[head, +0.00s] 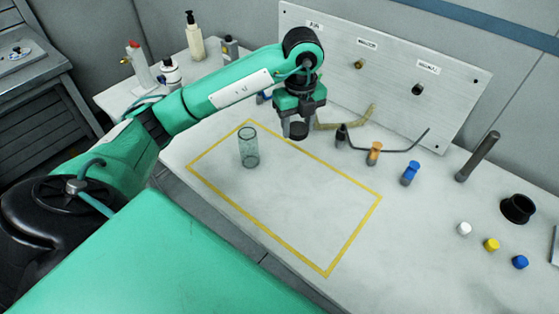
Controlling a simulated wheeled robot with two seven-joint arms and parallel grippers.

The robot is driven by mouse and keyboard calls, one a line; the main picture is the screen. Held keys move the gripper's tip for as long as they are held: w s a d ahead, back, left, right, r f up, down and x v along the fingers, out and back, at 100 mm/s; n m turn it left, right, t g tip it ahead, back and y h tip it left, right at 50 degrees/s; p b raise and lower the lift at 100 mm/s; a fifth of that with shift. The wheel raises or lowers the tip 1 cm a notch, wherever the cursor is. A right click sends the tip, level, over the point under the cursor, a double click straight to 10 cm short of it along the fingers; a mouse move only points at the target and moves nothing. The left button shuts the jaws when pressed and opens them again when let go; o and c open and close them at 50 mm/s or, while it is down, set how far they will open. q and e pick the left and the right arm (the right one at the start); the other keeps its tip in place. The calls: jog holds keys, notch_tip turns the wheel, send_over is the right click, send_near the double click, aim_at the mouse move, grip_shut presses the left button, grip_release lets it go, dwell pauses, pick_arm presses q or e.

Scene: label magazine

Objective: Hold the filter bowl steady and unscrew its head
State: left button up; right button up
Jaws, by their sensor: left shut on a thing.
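The filter bowl (248,147) is a clear, greenish cylinder standing upright on the bench inside the yellow outline, with its top uncovered. My left gripper (297,121) is to the right of the bowl and apart from it. It is shut on a dark round piece, which looks like the filter head (298,131). The head appears separate from the bowl. The fingers hide part of the head. No gripper touches the bowl, and my right gripper is out of view.
A yellow-outlined area (327,272) is mostly clear. Behind it stand a dark fitting (341,136), an orange one (374,153) and a blue one (410,172). A metal panel (440,90) rises behind. A dark rod (477,156), black cup (517,208) and small caps are at right.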

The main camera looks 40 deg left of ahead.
pick_arm(q)
jog(key=shift+n, duration=0.3)
jog(key=shift+a+f, duration=0.1)
jog(key=shift+f, duration=0.15)
jog(key=p, duration=0.2)
send_over(294, 181)
notch_tip(294, 181, down, 14)
jog(key=shift+a+f, duration=0.1)
jog(key=shift+f, duration=1)
notch_tip(294, 181, down, 3)
jog(key=shift+f, duration=0.15)
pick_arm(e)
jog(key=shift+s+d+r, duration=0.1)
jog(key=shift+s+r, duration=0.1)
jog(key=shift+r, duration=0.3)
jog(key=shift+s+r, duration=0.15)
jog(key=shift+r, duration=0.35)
